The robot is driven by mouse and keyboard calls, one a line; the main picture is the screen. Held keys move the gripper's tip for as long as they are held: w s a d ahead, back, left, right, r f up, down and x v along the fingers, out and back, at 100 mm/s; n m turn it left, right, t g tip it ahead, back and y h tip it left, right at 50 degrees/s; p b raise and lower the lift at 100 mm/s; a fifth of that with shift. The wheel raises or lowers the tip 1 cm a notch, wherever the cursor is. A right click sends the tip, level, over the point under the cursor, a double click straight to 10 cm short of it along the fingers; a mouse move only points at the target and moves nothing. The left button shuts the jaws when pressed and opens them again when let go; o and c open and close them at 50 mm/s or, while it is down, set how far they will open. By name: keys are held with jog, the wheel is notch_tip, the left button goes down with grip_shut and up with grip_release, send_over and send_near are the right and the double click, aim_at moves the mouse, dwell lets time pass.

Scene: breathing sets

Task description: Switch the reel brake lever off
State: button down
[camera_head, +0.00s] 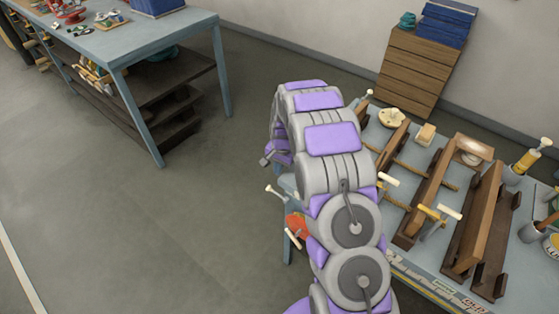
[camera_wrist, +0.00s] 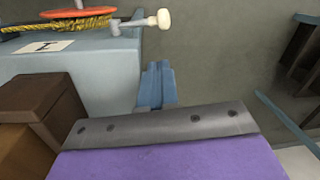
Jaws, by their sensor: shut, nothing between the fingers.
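A red-orange reel (camera_head: 296,225) sits at the near left end of the bench, partly hidden by my arm. In the wrist view the reel (camera_wrist: 75,13) has yellow rope around it. Beside it, a grey lever with a cream knob (camera_wrist: 160,19) sticks out past the bench edge. In the head view a cream-knobbed lever (camera_head: 272,189) juts out to the left near the reel; another pale handle (camera_head: 292,238) is just below the reel. My gripper (camera_head: 266,160) hangs left of the bench, apart from the lever. Its shut, empty jaw (camera_wrist: 165,120) shows in the wrist view.
The blue-grey bench (camera_head: 420,262) holds wooden racks (camera_head: 425,205) and several tools. A dark wooden block (camera_wrist: 40,100) is left of my jaw. Another table (camera_head: 150,45) stands at the back left. A wooden cabinet (camera_head: 412,70) is against the wall. The floor at left is clear.

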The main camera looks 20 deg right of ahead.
aim_at(276, 194)
jog(key=a+f, duration=0.1)
jog(key=f, duration=0.1)
jog(key=s+a+f, duration=0.1)
jog(key=shift+a+f+b, duration=0.4)
jog(key=shift+w+p, duration=0.1)
jog(key=shift+p, duration=0.2)
jog(key=shift+w+a+f+p, duration=0.35)
jog(key=shift+w+f+p, duration=0.1)
jog(key=shift+f+p, duration=0.25)
jog(key=shift+r, duration=0.15)
jog(key=shift+r+p, duration=0.35)
jog(key=shift+r, duration=0.35)
jog(key=shift+r, duration=0.1)
